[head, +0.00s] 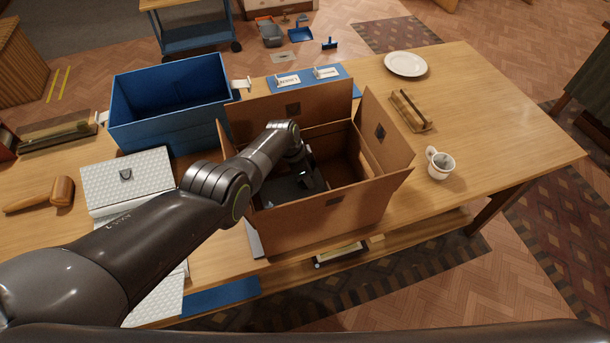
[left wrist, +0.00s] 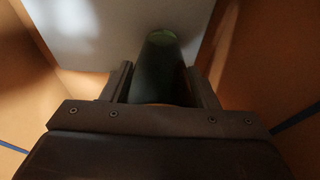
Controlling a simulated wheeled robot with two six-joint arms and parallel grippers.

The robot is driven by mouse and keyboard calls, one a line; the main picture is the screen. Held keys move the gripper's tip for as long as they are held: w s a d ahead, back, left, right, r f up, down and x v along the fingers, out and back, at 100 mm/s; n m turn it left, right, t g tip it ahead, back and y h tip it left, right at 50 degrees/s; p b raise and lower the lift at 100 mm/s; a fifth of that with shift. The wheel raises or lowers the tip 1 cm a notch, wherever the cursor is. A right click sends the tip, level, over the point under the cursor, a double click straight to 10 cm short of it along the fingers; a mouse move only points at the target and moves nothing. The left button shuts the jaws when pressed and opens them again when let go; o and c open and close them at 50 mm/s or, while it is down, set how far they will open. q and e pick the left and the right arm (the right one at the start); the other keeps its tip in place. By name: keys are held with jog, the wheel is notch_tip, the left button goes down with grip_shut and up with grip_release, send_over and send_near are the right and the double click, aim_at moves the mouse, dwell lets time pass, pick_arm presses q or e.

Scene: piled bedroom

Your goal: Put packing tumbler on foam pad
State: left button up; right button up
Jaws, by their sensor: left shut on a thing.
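My left gripper (head: 306,180) is down inside the open cardboard box (head: 320,222). In the left wrist view the gripper (left wrist: 160,72) is shut on a dark green, round tumbler (left wrist: 162,62), with one finger on each side of it. A pale grey, flat surface (left wrist: 85,28), which looks like the foam pad, lies beyond the tumbler between the box walls. I cannot tell whether the tumbler touches it. In the head view my arm and gripper hide the tumbler. My right gripper is not in view.
The box's flaps (head: 388,118) stand open around my arm. A blue bin (head: 165,132) is behind left, a white ridged case (head: 125,185) left.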

pick_arm(q)
jog(key=shift+f, duration=0.1)
jog(key=o, duration=1.3)
